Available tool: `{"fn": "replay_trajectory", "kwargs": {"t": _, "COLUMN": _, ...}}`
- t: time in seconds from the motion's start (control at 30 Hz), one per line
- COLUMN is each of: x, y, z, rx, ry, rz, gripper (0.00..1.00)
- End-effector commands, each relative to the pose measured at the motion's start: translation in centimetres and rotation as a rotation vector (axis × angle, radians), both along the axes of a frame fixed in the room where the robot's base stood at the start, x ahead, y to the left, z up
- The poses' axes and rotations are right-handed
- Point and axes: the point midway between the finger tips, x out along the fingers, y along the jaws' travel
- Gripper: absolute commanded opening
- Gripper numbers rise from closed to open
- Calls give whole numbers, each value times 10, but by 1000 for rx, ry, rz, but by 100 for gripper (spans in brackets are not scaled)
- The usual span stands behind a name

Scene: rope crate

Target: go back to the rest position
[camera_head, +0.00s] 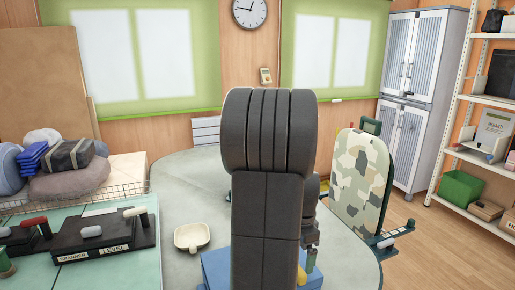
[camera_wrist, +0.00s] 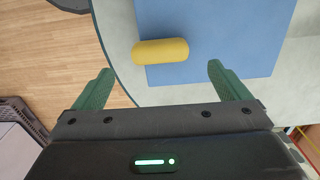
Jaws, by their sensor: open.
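My gripper (camera_wrist: 155,88) shows in the wrist view with its two green fingers spread wide apart, and nothing is between them. A yellow cylinder (camera_wrist: 160,51) lies beyond the fingertips on a blue mat (camera_wrist: 220,40), across the mat's left edge in that view. The gripper does not touch the cylinder. In the head view my dark arm fills the middle and hides most of the blue mat (camera_head: 216,268) and my gripper's fingers.
The rounded grey table (camera_head: 165,178) holds a small cream dish (camera_head: 192,236). A camouflage-patterned panel (camera_head: 359,178) stands at its right. At left are a black tool holder (camera_head: 103,237) and a wire basket (camera_head: 125,192) of bags. Shelves (camera_head: 480,110) stand at right.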

Motion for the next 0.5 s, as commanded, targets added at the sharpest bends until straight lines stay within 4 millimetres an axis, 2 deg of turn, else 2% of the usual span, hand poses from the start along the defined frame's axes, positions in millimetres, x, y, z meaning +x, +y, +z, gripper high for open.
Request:
{"fn": "replay_trajectory", "kwargs": {"t": 0.03, "x": -1, "y": 0, "z": -12, "rx": 1, "ry": 7, "rz": 0, "gripper": 95}}
{"fn": "replay_trajectory", "kwargs": {"t": 0.2, "x": -1, "y": 0, "z": -41, "rx": 1, "ry": 6, "rz": 1, "gripper": 95}}
{"fn": "replay_trajectory", "kwargs": {"t": 0.33, "x": -1, "y": 0, "z": -57, "rx": 0, "ry": 3, "rz": 1, "gripper": 95}}
{"fn": "replay_trajectory", "kwargs": {"t": 0.5, "x": -1, "y": 0, "z": -67, "rx": 0, "ry": 1, "rz": 1, "gripper": 95}}
